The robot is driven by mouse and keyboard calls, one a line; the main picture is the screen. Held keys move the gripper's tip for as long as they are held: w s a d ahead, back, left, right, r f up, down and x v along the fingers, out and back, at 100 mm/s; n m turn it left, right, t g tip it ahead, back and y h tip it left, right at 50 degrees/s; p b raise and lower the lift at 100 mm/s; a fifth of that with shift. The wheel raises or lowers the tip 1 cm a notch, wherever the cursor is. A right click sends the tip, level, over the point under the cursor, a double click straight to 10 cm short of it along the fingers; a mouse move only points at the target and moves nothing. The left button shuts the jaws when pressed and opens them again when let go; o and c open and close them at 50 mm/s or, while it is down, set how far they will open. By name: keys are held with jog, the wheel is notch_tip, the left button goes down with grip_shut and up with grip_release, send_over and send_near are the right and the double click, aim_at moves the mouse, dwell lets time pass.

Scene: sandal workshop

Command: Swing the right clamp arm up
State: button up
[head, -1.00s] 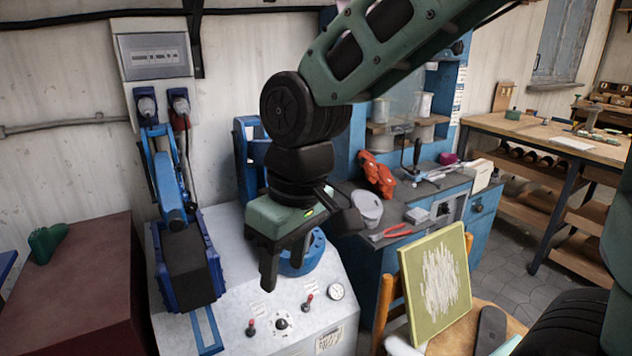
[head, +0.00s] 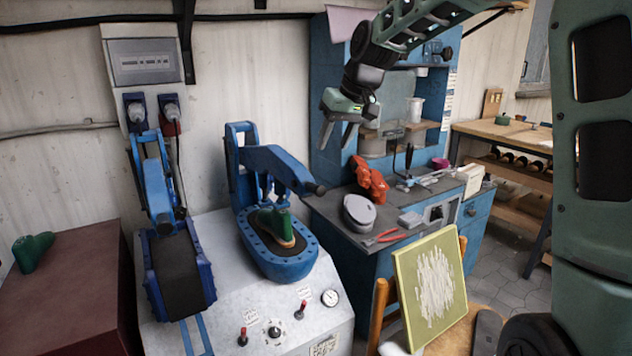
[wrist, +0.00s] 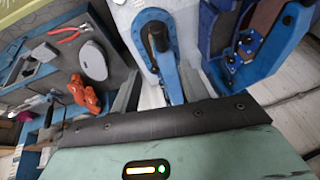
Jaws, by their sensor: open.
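The right clamp arm (head: 275,165) is blue with a dark knob at its front end. It lies lowered, roughly level, over a green shoe last (head: 274,222) on a blue oval bed (head: 285,262). My gripper (head: 338,140) is open and empty, up behind and to the right of the clamp arm, apart from it. In the wrist view, the clamp arm (wrist: 168,70) and its oval bed (wrist: 152,17) show beyond the open fingers (wrist: 160,92).
The left clamp arm (head: 157,187) stands left, above a black pad (head: 178,270). Small levers (head: 300,310) and a gauge (head: 330,298) sit on the machine's front. A blue bench (head: 375,275) with tools and a chair holding a yellow-green board (head: 430,285) are right.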

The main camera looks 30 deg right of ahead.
jog(key=p+x, duration=0.2)
jog(key=x, duration=1.1)
jog(key=shift+w+f, duration=0.15)
grip_shut()
